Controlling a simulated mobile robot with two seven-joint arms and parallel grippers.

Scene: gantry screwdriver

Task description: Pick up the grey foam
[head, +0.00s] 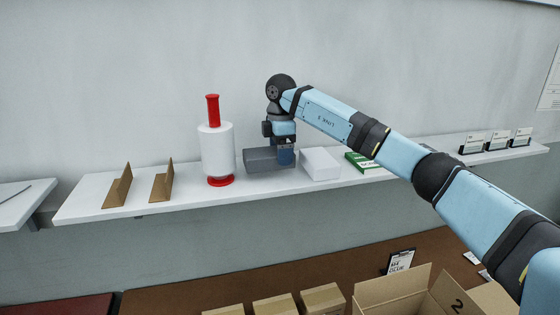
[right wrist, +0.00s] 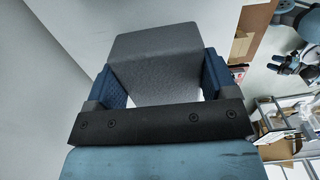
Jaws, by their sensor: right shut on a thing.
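The grey foam (head: 262,159) is a dark grey block at the white shelf, between the red-and-white roll and a white box. My right gripper (head: 286,157) reaches down from above and is shut on the right part of the foam. In the right wrist view the foam (right wrist: 158,65) sits between the two blue fingers (right wrist: 160,85), with both fingers against its sides. I cannot tell whether the foam touches the shelf or is slightly above it. My left gripper is not in view.
The white shelf (head: 120,206) also holds a wrap roll with red handle (head: 216,150), brown angle pieces (head: 117,187), a white box (head: 320,164) and a green box (head: 361,162). The wall is close behind. Open and closed cartons (head: 390,295) stand below.

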